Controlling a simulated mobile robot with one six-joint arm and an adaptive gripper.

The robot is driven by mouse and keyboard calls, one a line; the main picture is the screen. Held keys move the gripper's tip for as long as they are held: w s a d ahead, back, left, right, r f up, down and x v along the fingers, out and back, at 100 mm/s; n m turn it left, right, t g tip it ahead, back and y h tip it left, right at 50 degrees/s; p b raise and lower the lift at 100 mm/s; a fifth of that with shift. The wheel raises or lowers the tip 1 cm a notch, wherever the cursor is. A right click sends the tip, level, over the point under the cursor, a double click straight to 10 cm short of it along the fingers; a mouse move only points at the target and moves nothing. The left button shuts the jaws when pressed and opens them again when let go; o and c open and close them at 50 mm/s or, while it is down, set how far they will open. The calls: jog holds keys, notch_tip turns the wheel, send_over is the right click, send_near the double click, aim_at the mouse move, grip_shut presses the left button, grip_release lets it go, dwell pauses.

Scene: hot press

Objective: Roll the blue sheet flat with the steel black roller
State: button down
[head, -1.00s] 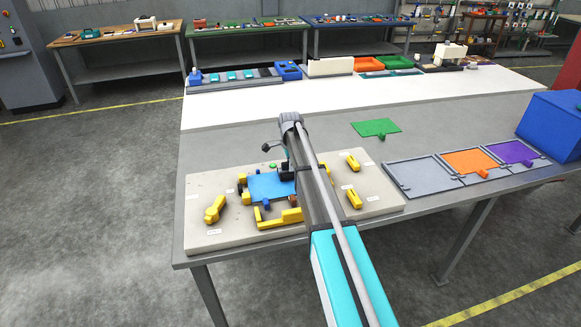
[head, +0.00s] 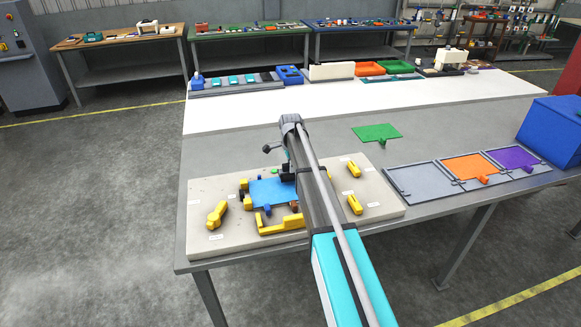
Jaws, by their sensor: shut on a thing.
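The blue sheet (head: 269,192) lies on the yellow-cornered fixture on the pale board, with its small tab towards the front edge. My gripper (head: 288,172) is over the sheet's back right corner, largely hidden behind my arm. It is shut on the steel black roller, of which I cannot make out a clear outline. I cannot tell whether the roller touches the sheet. The right part of the sheet is hidden by my arm.
Yellow blocks (head: 217,214) stand on the pale board (head: 232,243) around the fixture. A green sheet (head: 377,133) lies on the table behind. Grey, orange (head: 468,166) and purple trays lie to the right, near a blue bin (head: 552,128).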

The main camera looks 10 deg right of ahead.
jog(key=shift+r+p, duration=1.25)
jog(key=shift+r, duration=0.2)
jog(key=shift+r+p, duration=2.5)
jog(key=shift+r, duration=0.05)
